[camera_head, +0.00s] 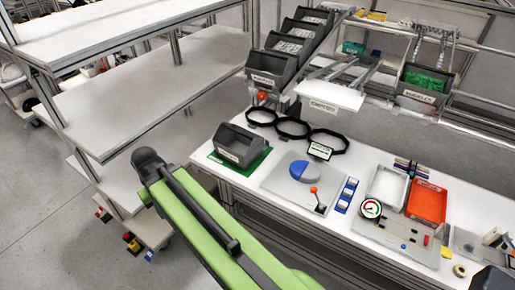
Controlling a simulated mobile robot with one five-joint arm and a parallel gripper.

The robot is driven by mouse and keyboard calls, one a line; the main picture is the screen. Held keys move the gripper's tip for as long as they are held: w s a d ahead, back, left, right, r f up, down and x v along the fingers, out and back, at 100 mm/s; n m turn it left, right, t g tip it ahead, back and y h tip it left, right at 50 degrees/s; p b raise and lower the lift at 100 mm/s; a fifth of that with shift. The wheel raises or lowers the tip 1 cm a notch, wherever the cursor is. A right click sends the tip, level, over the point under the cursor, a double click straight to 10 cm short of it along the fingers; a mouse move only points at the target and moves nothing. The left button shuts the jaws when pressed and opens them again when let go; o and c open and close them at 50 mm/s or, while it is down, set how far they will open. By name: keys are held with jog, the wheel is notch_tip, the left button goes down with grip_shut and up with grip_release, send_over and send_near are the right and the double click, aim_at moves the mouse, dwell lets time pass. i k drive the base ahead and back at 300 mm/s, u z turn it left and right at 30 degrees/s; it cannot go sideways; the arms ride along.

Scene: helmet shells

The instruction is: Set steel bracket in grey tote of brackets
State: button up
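A dark grey tote (240,145) with a white label stands on a green mat on the white workbench, left of its middle. The label is too small to read, and I cannot see what lies inside the tote. I cannot make out a steel bracket anywhere. My green arm link crosses the lower middle of the view, ending in a dark joint at its upper left. No gripper fingers show, so I cannot see whether anything is held.
The workbench (228,184) also holds black rings (292,127), a grey plate with a blue-and-grey disc (304,171), a red tray (427,203), a white tray (387,187) and a dial gauge (371,209). More dark bins (271,72) stand behind. Empty shelves (130,95) are at left.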

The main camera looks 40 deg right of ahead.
aim_at(256, 83)
jog(key=u, duration=1.2)
jog(key=k, duration=1.45)
jog(key=z, duration=0.7)
jog(key=i, duration=1.65)
jog(key=z, duration=0.05)
